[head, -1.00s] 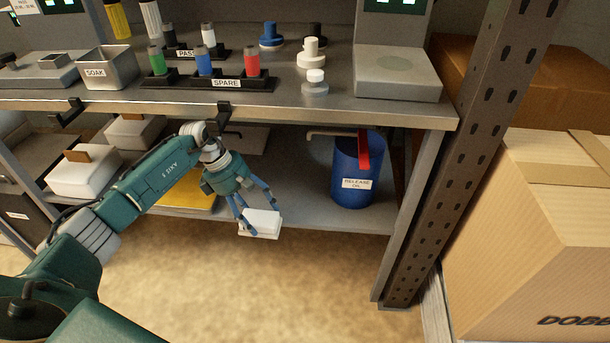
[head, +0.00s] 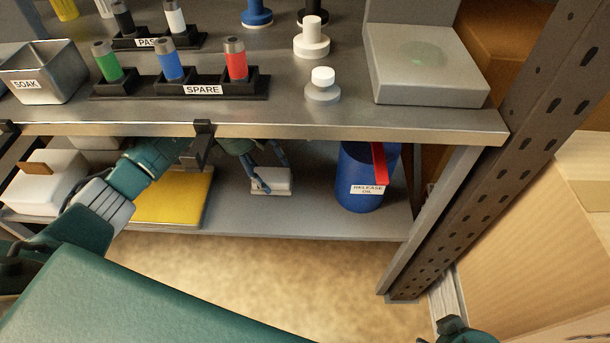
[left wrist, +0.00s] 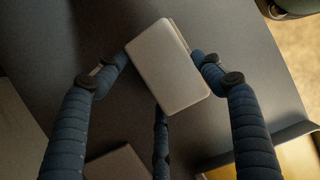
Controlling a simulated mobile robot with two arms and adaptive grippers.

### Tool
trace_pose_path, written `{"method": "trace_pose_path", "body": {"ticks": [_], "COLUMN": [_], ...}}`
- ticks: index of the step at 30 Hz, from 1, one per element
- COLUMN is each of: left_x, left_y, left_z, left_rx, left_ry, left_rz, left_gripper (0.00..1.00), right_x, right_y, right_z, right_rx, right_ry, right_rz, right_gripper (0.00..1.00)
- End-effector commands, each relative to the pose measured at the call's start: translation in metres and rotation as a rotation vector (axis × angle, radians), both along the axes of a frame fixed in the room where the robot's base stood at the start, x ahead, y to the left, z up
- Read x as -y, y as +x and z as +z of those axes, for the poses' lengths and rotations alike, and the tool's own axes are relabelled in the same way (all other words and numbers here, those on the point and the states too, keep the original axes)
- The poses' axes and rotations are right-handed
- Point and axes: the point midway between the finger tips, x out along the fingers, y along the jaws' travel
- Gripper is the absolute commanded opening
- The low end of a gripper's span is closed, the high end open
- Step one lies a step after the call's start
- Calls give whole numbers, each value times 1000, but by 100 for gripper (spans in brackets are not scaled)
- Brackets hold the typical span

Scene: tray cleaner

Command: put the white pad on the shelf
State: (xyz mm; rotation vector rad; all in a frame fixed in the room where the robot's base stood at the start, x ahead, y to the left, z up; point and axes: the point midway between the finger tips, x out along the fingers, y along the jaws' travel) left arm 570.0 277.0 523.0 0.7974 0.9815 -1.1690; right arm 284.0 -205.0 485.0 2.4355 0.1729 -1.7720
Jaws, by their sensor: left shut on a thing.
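The white pad (head: 274,181) is a small pale block over the lower shelf (head: 315,215), under the bench top. It also shows between blue-grey fingers in the left wrist view (left wrist: 168,66). My left gripper (head: 270,171) is shut on it, reaching in beneath the bench's front edge. The pad sits low over the grey shelf surface; I cannot tell whether it touches it. The bench edge hides part of my left wrist.
On the lower shelf, a yellow slab (head: 176,197) lies left of the pad and a blue release oil bin (head: 357,205) stands to its right. The bench edge (head: 330,130) and a hook (head: 203,147) hang overhead. A perforated post (head: 490,165) stands at right.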

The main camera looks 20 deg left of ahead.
Motion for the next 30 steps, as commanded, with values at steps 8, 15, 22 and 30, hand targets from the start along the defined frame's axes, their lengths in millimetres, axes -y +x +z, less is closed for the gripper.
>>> {"method": "trace_pose_path", "body": {"ticks": [8,15,22,30], "left_x": [54,78,98,97], "left_y": [14,21,26,26], "left_z": [0,1,-11,-14], "left_rx": [0,2,-1,1], "left_ry": [-2,-4,0,0], "left_rz": [0,-1,3,2], "left_gripper": [41,41,41,41], "right_x": [0,0,-6,-9], "right_y": [0,0,23,30], "right_z": [-3,-4,-1,2], "right_rx": [0,0,83,114], "right_ry": [0,0,17,23], "right_rz": [0,0,7,9], "right_gripper": [33,33,33,33]}}
